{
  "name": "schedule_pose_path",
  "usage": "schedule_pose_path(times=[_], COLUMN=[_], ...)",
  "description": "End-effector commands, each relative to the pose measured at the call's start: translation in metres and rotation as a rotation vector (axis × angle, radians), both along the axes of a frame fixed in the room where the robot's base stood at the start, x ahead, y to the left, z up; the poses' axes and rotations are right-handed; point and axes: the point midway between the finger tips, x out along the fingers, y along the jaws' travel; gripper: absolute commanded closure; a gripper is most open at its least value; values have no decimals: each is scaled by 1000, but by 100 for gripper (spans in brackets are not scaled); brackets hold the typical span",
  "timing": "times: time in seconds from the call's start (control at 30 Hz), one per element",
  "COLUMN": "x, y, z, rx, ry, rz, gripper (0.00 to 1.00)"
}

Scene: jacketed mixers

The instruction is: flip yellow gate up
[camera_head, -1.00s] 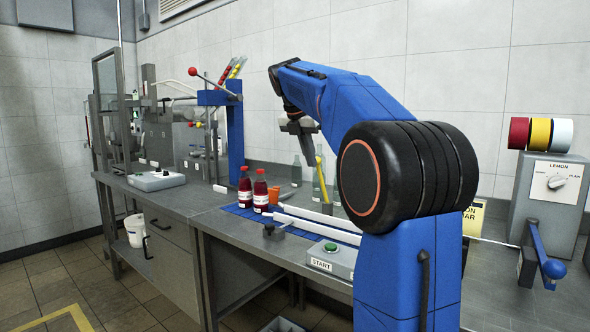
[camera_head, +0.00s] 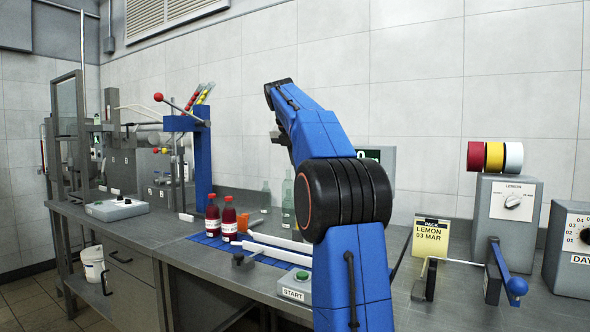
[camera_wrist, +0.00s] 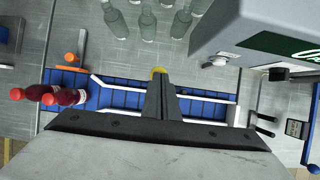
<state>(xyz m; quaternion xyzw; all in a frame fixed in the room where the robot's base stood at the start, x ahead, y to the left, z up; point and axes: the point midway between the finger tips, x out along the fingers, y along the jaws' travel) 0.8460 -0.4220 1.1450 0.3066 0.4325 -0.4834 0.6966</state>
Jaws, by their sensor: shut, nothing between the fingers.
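The yellow gate (camera_wrist: 157,71) shows in the wrist view only as a small yellow bit just past my fingertips, at the far edge of the blue conveyor. The rest of it is hidden behind the fingers. I cannot tell if they touch it. My gripper (camera_wrist: 160,84) is shut and empty, pointing down over the conveyor (camera_wrist: 116,93) between its white rails. In the head view my arm hides the gate and most of the gripper. Two red bottles (camera_head: 229,219) stand at the conveyor's left end.
An orange part (camera_wrist: 72,50) stands beside the conveyor on the left. Several clear bottles (camera_wrist: 147,22) stand behind it. A grey machine with a green display (camera_wrist: 265,40) is close on the right. A START box (camera_head: 295,285) sits at the bench front.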

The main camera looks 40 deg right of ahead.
Motion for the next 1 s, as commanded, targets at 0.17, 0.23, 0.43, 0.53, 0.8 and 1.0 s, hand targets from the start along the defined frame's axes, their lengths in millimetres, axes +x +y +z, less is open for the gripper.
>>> schedule_pose_path(times=[0.17, 0.23, 0.43, 0.53, 0.8, 1.0], x=[4, 4, 3, 3, -2, -10], y=[-11, -11, -12, -11, 5, 25], z=[-12, -12, -12, -10, 20, 58], rx=[-1, -2, -3, -4, -5, -6], ry=[15, 16, 16, 16, 10, 2], rz=[-8, -9, -10, -10, -7, -4], gripper=[100, 100, 100, 100, 100, 100])
